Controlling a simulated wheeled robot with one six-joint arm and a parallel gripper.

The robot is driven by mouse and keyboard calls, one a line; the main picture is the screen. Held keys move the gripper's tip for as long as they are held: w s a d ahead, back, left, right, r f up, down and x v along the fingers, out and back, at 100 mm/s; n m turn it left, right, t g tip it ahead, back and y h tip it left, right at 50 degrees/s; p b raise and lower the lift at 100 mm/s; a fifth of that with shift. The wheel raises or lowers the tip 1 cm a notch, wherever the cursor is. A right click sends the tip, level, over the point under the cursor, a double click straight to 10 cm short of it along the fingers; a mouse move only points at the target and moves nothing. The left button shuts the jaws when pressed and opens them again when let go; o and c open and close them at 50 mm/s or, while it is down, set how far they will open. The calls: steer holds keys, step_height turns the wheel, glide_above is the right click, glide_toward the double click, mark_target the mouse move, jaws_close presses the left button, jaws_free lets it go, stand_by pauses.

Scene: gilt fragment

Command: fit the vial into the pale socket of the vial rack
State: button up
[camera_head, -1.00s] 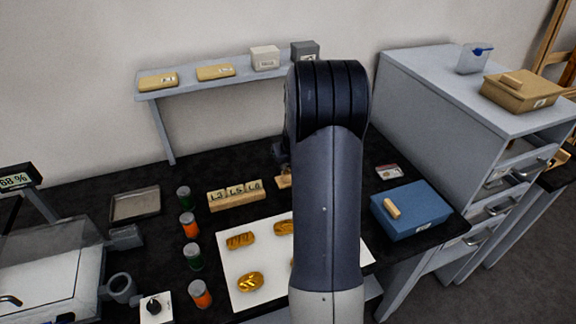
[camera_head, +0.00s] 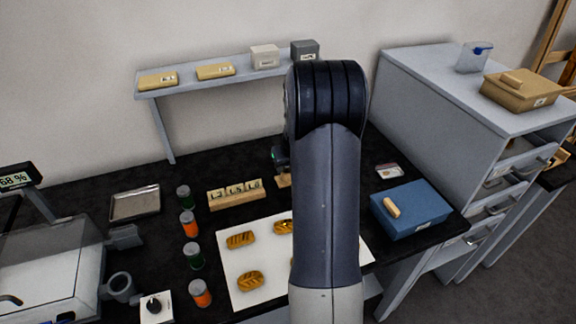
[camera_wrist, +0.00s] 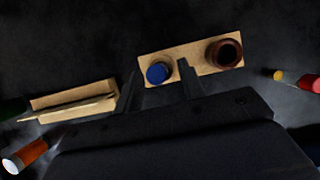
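In the wrist view a small round blue top, likely the vial's (camera_wrist: 158,73), shows over the left part of the pale wooden vial rack (camera_wrist: 192,57). A pale rim shows around it. A brown ring with a dark middle (camera_wrist: 224,52) stands at the rack's right end. My gripper (camera_wrist: 158,76) has its fingers apart, one on each side of the blue top, with small dark gaps between. The vial's body and its depth in the rack are hidden. In the head view my arm covers most of the rack (camera_head: 284,181).
A wooden number-block holder (camera_head: 236,195) stands left of the rack. Orange and green jars (camera_head: 189,224) line up beside a white board (camera_head: 262,231) with gilt pieces. A blue box (camera_head: 411,209) is at right. A shelf (camera_head: 215,83) stands behind.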

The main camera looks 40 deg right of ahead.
steer(key=v, duration=1.2)
steer(key=shift+b, duration=0.45)
steer(key=x, duration=1.2)
steer(key=shift+f, duration=0.3)
step_height(320, 180, up, 3)
steer(key=shift+f+p, duration=0.15)
steer(key=shift+p, duration=0.15)
steer(key=shift+r, duration=0.35)
